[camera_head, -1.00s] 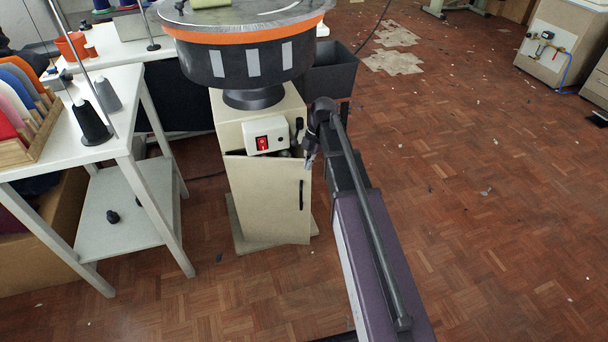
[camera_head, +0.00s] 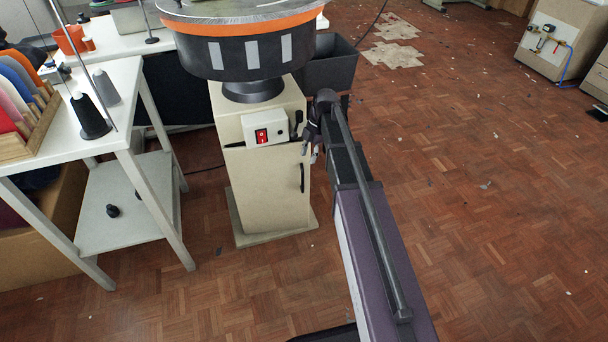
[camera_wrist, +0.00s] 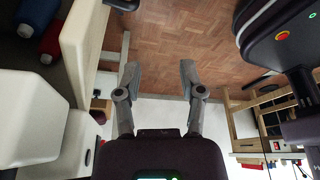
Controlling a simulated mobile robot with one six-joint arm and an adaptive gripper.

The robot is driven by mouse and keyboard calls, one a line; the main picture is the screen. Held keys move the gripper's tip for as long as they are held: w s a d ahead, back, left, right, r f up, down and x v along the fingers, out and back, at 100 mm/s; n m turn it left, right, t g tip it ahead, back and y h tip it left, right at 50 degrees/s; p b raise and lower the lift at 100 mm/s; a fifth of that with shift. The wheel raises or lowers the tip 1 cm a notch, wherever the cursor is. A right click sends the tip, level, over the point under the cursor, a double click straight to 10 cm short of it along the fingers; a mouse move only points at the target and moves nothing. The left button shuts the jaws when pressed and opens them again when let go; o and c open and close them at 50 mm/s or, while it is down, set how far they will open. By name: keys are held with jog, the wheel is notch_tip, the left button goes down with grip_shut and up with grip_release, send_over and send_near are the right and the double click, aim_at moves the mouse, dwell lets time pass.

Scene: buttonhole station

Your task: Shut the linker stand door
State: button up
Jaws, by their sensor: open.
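The linker stand (camera_head: 262,100) is a cream cabinet under a big round drum. Its cream door (camera_head: 265,190) has a dark vertical handle (camera_head: 302,178) near the right edge. The door is nearly flush, with a dark gap along its top. In the wrist view the door (camera_wrist: 88,42) stands slightly ajar, and a red cone (camera_wrist: 52,38) and a blue cone (camera_wrist: 36,14) show inside. My gripper (camera_head: 315,155) is beside the stand's upper right corner. In the wrist view my gripper (camera_wrist: 160,78) is open and empty, its fingers beside the door, apart from it.
A white control box (camera_head: 265,132) with a red switch sits above the door. A white table (camera_head: 125,85) with thread cones stands to the left. A dark bin (camera_head: 330,62) is behind the stand. The parquet floor (camera_head: 480,240) to the right is mostly clear.

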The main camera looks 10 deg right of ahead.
jog(key=shift+s+d+f+m+t+b, duration=0.35)
jog(key=shift+m+t, duration=0.4)
jog(key=shift+m, duration=1.4)
jog(key=shift+d+m+t+b, duration=0.15)
jog(key=shift+d+m+t, duration=0.5)
jog(key=shift+m, duration=1.45)
jog(key=shift+s+d+f+m+t+b, duration=0.25)
jog(key=shift+m+t, duration=0.65)
jog(key=shift+m, duration=1.25)
jog(key=shift+w+f, duration=0.1)
jog(key=shift+f, duration=0.05)
jog(key=b, duration=1.3)
send_over(303, 193)
jog(key=f, duration=1.2)
jog(key=shift+w+f, duration=0.2)
grip_shut()
